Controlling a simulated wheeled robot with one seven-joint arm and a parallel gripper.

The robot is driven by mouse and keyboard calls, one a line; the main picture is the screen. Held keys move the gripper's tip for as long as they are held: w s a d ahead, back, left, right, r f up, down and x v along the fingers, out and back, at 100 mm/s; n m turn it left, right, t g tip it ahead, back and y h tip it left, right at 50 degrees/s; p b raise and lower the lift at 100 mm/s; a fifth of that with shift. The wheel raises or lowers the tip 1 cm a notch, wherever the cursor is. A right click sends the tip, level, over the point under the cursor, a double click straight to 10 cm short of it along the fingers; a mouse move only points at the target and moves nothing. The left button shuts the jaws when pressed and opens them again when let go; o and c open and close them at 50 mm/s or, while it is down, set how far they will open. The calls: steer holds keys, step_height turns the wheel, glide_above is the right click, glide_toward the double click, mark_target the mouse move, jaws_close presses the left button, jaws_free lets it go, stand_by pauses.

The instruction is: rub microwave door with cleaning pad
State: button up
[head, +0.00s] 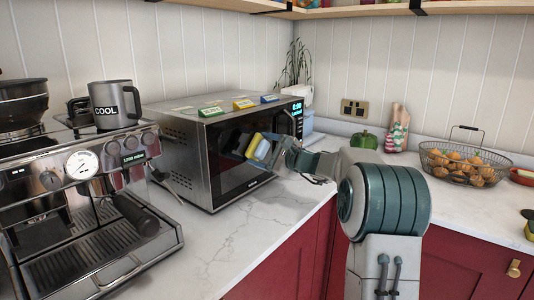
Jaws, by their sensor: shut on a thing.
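The microwave (190,150) stands on the counter in the head view, with its dark glass door (225,172) facing the front right and a lit display at its upper right. The cleaning pad (258,146), yellow with a pale layer, is tilted in front of the right part of the door. My gripper (266,152) is shut on the pad and reaches in from the right. I cannot tell whether the pad touches the glass. The door looks closed. Part of the door is hidden behind the pad and gripper.
An espresso machine (85,200) with a grey mug (114,103) on top stands at the left. Small labelled packs (244,103) lie on the microwave. A green pepper-like object (364,140) and a wire fruit basket (463,165) stand at the right. The counter before the microwave is clear.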

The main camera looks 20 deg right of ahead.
mark_target(252, 152)
steer(key=shift+s+a+b, duration=0.45)
steer(key=shift+a, duration=0.2)
steer(key=shift+s+a+b, duration=0.4)
steer(key=shift+a+b, duration=0.05)
steer(key=shift+a, duration=0.15)
steer(key=shift+s+a+f+b, duration=0.15)
steer(key=shift+s+a+b, duration=0.5)
steer(key=shift+b, duration=0.2)
steer(key=shift+s+a+b, duration=0.4)
steer(key=shift+a+b, duration=0.05)
steer(key=shift+a, duration=0.1)
steer(key=shift+s+a+b, duration=0.55)
steer(key=shift+a+b, duration=0.3)
steer(key=shift+a, duration=0.05)
steer(key=shift+s+a+b, duration=0.3)
steer(key=shift+s+a, duration=0.05)
steer(key=shift+a, duration=0.2)
steer(key=b+v, duration=0.2)
steer(key=v, duration=0.4)
